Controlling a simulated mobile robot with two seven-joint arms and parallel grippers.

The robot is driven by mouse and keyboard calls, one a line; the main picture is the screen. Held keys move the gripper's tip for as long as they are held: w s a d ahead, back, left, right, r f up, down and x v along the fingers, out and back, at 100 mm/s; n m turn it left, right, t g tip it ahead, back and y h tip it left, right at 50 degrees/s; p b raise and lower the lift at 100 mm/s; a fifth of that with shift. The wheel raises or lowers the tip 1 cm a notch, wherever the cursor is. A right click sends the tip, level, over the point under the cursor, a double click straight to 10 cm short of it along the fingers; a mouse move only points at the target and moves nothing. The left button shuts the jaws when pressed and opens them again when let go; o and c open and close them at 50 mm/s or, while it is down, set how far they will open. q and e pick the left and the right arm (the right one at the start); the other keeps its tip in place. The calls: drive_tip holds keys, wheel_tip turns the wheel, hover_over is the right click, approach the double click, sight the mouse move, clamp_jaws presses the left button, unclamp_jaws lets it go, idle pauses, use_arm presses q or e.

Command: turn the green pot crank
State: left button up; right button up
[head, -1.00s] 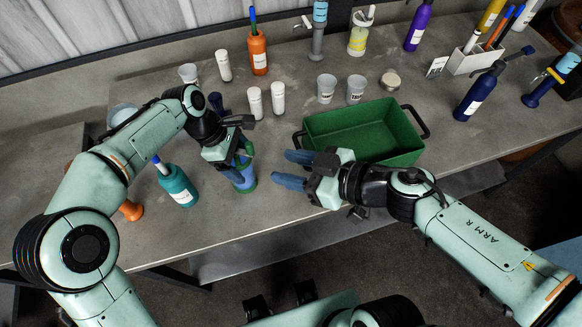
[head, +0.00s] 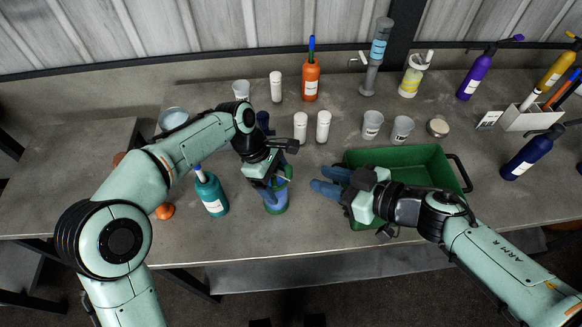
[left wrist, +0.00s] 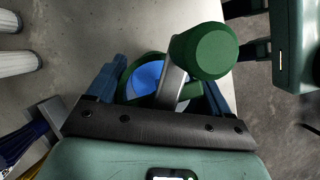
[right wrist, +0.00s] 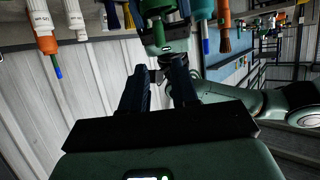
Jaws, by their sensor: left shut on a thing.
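The green pot (head: 277,207), with a blue body and green rim, stands upright near the table's front edge, left of the green bin. My left gripper (head: 272,186) is shut on it, one finger on each side in the left wrist view. There the crank's green knob (left wrist: 205,50) and metal arm (left wrist: 172,88) rise over the blue top (left wrist: 145,77), partly hidden by my gripper. My right gripper (head: 330,180) is open and empty right of the pot, its fingers pointing at it but apart from it. The right wrist view shows both fingers (right wrist: 158,85) spread.
The green bin (head: 425,155) stands close behind and right of my right gripper. A teal bottle (head: 211,194) is left of the pot. White bottles (head: 300,127) and cups (head: 372,124) stand behind.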

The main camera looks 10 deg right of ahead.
sight(291, 169)
drive_tip(key=x, duration=1)
drive_tip(key=shift+w+a+f, duration=0.15)
drive_tip(key=shift+a+f, duration=0.05)
drive_tip(key=shift+a, duration=0.1)
clamp_jaws()
